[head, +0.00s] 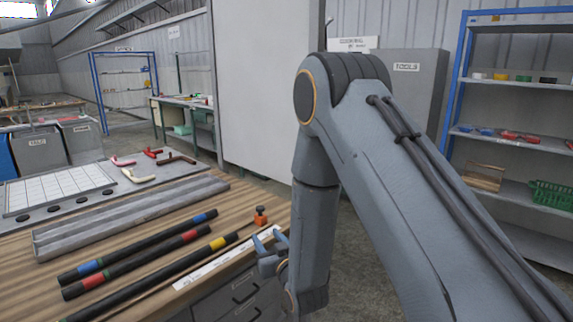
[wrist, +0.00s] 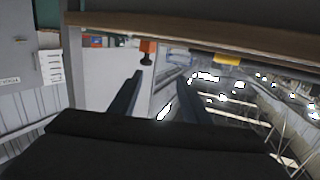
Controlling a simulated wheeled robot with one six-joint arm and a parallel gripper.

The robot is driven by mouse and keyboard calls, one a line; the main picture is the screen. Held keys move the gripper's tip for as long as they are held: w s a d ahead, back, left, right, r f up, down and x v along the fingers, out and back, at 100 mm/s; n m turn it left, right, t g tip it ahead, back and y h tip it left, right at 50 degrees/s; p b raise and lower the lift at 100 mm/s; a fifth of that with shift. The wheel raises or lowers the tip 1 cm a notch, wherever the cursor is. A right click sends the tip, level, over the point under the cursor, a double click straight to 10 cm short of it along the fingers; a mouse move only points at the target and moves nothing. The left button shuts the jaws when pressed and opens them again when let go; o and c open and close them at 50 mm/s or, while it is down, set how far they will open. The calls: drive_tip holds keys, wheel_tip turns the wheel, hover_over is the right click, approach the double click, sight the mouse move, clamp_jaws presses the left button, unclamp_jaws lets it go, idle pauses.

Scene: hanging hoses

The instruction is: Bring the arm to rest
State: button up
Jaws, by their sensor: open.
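My arm rises large in the right half of the head view, bends at the top and hangs down beside the bench. My gripper (head: 271,240) is open and empty at the right edge of the wooden workbench (head: 215,217), close to a white printed strip there. In the wrist view my gripper (wrist: 158,95) shows two dark fingers spread apart with nothing between them. Part of my gripper is hidden behind my own arm in the head view.
Black hoses with blue (head: 90,267), red (head: 95,280) and yellow (head: 218,243) bands lie on the bench. An orange-topped fitting (head: 261,215) stands near my gripper. Grey rails (head: 130,217) lie behind. A blue-framed shelf (head: 520,130) stands right. Floor is open beyond the bench.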

drive_tip(key=s+d+m+g+h, duration=0.1)
drive_tip(key=s+d+g+h, duration=0.15)
drive_tip(key=d, duration=0.45)
drive_tip(key=s+d+m+g+h, duration=0.1)
drive_tip(key=s+d+g+h, duration=0.2)
drive_tip(key=d, duration=0.4)
drive_tip(key=s+d+r+m+g, duration=0.1)
drive_tip(key=s+d+g, duration=0.2)
drive_tip(key=s, duration=0.5)
drive_tip(key=s+d+r+m+g, duration=0.1)
drive_tip(key=s+d+g, duration=0.2)
drive_tip(key=s, duration=0.6)
drive_tip(key=s+d+r+g+h, duration=0.1)
drive_tip(key=s+d+r+g, duration=0.1)
drive_tip(key=s+d, duration=0.3)
drive_tip(key=s+g, duration=0.1)
drive_tip(key=s, duration=0.2)
drive_tip(key=shift+s+m, duration=0.15)
drive_tip(key=shift+m, duration=0.25)
drive_tip(key=shift+g, duration=0.25)
